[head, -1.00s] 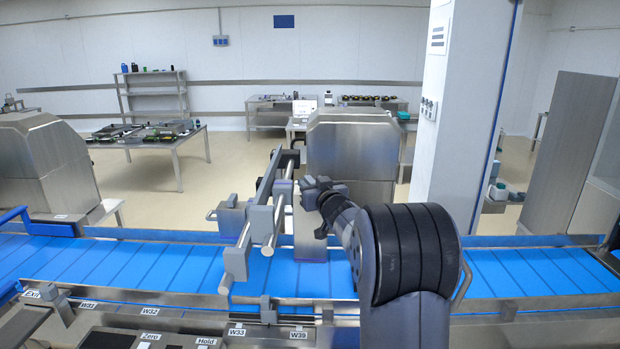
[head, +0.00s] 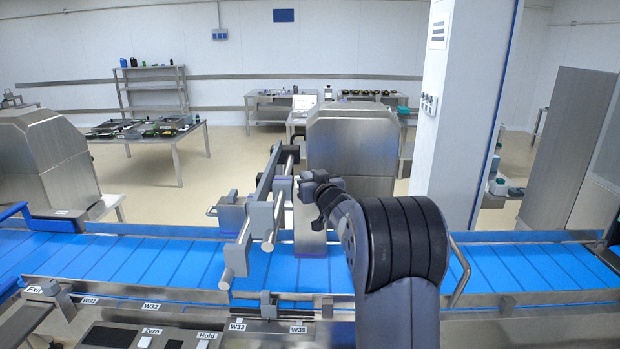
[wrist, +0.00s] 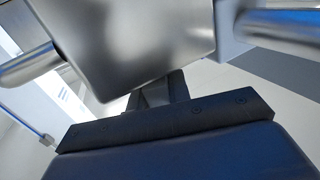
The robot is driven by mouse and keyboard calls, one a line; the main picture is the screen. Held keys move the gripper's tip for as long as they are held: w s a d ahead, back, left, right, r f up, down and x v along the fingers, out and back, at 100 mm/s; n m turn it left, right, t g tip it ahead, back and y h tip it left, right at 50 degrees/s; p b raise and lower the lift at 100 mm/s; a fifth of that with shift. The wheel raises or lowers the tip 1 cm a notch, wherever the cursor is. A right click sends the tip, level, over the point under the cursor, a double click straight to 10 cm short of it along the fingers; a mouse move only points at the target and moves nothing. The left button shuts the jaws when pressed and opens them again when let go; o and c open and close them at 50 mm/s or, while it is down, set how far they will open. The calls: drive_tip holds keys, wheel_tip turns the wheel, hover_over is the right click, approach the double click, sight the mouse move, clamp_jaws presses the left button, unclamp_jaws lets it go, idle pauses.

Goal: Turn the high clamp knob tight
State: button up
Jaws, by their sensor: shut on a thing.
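The clamp assembly (head: 262,216) stands over the blue conveyor, with grey blocks on steel rods and a long upright plate. My gripper (head: 304,186) is at the right side of its upper grey block (head: 283,187). It is shut on the high clamp knob, which is mostly hidden by the jaws, so its angle cannot be read. In the wrist view a large grey block (wrist: 140,42) fills the top, with steel rods (wrist: 285,24) at both sides. My gripper's dark body fills the bottom of that view.
The blue conveyor (head: 110,262) runs across below the clamp. A steel housing (head: 350,155) stands just behind my gripper, and a white column (head: 445,110) rises to the right. Labelled controls (head: 150,338) line the near edge. Tables with parts stand farther back.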

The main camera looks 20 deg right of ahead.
drive_tip(key=shift+f+m+h+b, duration=0.3)
drive_tip(key=shift+h+b, duration=0.2)
drive_tip(key=shift+b, duration=0.95)
clamp_jaws()
drive_tip(key=m+h+b, duration=0.1)
drive_tip(key=b, duration=0.3)
drive_tip(key=shift+r+h, duration=0.1)
drive_tip(key=shift+h, duration=0.2)
drive_tip(key=shift+r+h+b, duration=0.15)
drive_tip(key=shift+h+b, duration=0.15)
drive_tip(key=shift+b, duration=0.95)
drive_tip(key=shift+r, duration=0.1)
drive_tip(key=o, duration=0.8)
unclamp_jaws()
drive_tip(key=shift+o, duration=0.2)
drive_tip(key=s+a+b, duration=0.2)
drive_tip(key=s, duration=0.8)
drive_tip(key=shift+s, duration=0.4)
drive_tip(key=shift+w, duration=0.1)
